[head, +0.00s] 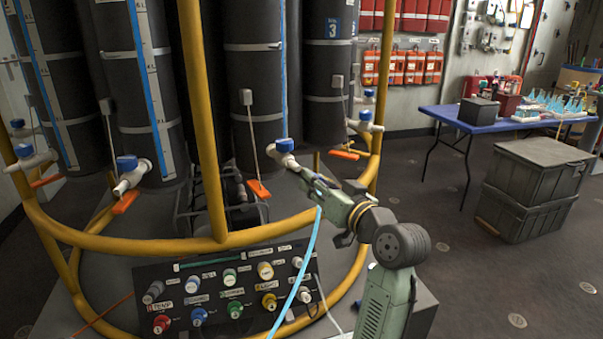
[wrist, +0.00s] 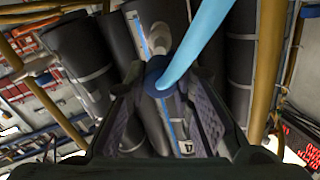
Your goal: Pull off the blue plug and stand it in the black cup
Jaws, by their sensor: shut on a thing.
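A blue plug (head: 284,145) is at the white valve outlet at the foot of the middle tank in the head view. My gripper (head: 297,169) reaches up to it from the lower right. In the wrist view the blue plug (wrist: 156,76) sits between the tips of my gripper (wrist: 163,92), and the jaws are shut on it. Whether it is still seated on the outlet is hard to tell. A light blue hose (wrist: 205,40) crosses the plug in the wrist view. In the head view the hose (head: 306,262) hangs below my wrist. I cannot make out a black cup.
Yellow rails (head: 150,243) curve around the black tanks. A panel (head: 240,285) with several coloured connectors stands below. Other valves with blue caps (head: 126,164) and orange tags are nearby. A blue table (head: 450,115) and grey crates (head: 530,190) stand right, with open floor between.

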